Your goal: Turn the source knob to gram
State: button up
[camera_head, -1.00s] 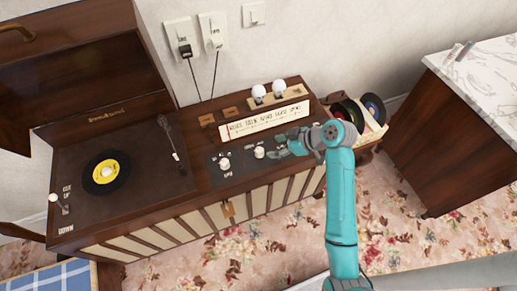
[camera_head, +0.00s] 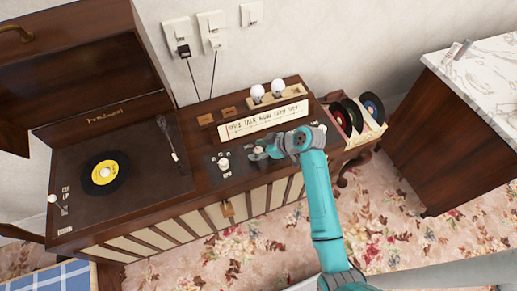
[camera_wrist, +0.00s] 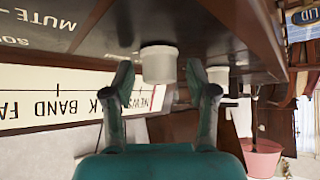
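The wooden record console has a dark control panel (camera_head: 208,172) with white knobs. A left white knob (camera_head: 224,163) stands clear of my gripper. My gripper (camera_head: 259,152) is at the middle knob, which it mostly covers in the head view. In the wrist view my gripper (camera_wrist: 158,78) is open, with one finger on each side of a white knob (camera_wrist: 158,63); a gap shows beside it, and contact is unclear. Another white knob (camera_wrist: 218,74) is behind the right finger. I cannot read "gram" anywhere.
A pale tuning dial (camera_head: 262,121) and two bulbs (camera_head: 268,92) are behind the panel. A turntable with a yellow-labelled record (camera_head: 105,173) is at left. Records (camera_head: 343,117) stand in a bin at right. A marble-topped cabinet (camera_head: 482,80) is farther right.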

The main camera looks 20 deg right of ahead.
grip_shut()
jog(key=shift+m, duration=0.3)
jog(key=m+t+h, duration=0.2)
jog(key=m+h, duration=0.2)
jog(key=m, duration=0.1)
jog(key=shift+a, duration=0.1)
jog(key=m+h, duration=0.2)
jog(key=m, duration=0.1)
jog(key=shift+m+t+h, duration=0.3)
jog(key=shift+m+h, duration=1)
jog(key=shift+m, duration=0.3)
